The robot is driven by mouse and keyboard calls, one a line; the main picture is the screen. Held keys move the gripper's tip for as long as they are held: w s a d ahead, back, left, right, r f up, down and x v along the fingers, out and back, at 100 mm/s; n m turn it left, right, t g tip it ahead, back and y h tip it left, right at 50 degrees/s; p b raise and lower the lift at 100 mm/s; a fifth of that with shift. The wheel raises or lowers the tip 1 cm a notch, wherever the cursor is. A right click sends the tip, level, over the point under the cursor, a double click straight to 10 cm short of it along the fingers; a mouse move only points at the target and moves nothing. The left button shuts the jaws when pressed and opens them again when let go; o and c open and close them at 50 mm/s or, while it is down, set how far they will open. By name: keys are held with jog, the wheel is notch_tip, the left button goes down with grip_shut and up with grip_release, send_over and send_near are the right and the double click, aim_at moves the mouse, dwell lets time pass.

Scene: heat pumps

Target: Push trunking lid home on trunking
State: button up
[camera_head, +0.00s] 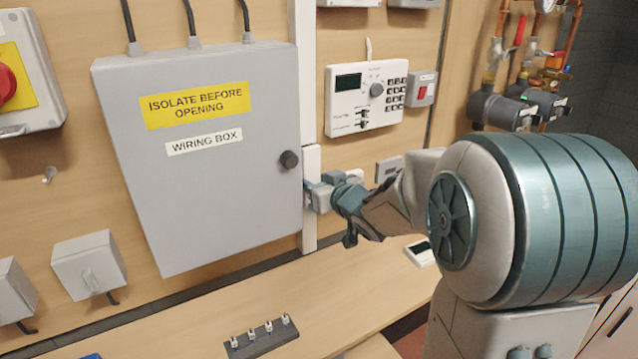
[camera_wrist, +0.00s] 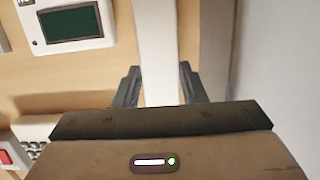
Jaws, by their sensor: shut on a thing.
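The white trunking (camera_head: 302,60) runs upright on the wooden wall, just right of the grey wiring box. A white piece (camera_head: 312,160) that looks like the trunking lid stands at the trunking beside the box's knob. My gripper (camera_head: 313,192) is shut on it, reaching in from the right. In the wrist view, the fingers of my gripper (camera_wrist: 159,80) stand either side of a white strip (camera_wrist: 156,45). The gripper body hides the strip's lower part there. I cannot tell whether the lid is fully seated.
The wiring box (camera_head: 210,150) stands out from the wall close to my gripper. A white controller (camera_head: 365,98) and a small red-switched box (camera_head: 422,90) are to the right. Below, a bench (camera_head: 340,300) carries a dark terminal strip (camera_head: 262,338).

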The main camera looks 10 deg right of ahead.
jog(key=shift+w+a, duration=0.25)
jog(key=shift+w, duration=0.45)
dwell(1.6)
jog(key=o, duration=0.7)
jog(key=shift+s, duration=0.15)
jog(key=shift+s+d, duration=0.35)
jog(key=shift+s, duration=0.4)
jog(key=shift+d, duration=0.1)
